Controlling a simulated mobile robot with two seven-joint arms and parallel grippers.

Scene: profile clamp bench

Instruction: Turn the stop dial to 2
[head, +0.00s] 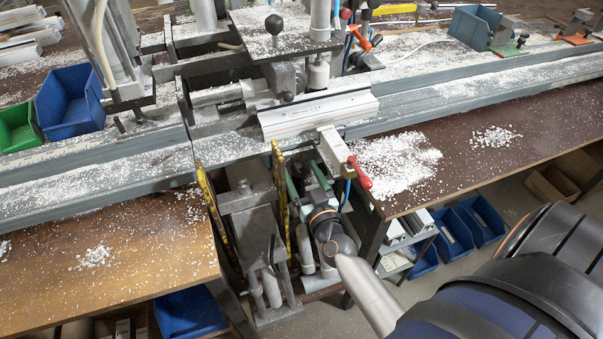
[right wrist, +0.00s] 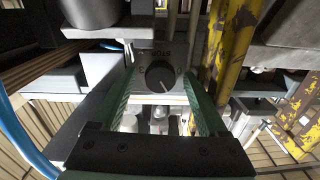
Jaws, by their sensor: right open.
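The stop dial (right wrist: 160,75) is a round black knob with a thin pale pointer mark, on a grey plate lettered STOP, which appears upside down in the right wrist view. In the head view my right gripper (head: 304,174) reaches under the bench's front edge, and the dial is hidden. My left gripper is not in view.
A yellow-black striped post (right wrist: 233,50) stands close beside the right finger. A blue hose (right wrist: 18,135) runs at left in the wrist view. Above, a white profile (head: 320,112) lies at the clamp, with a red-handled lever (head: 360,172). White chips (head: 395,162) cover the bench.

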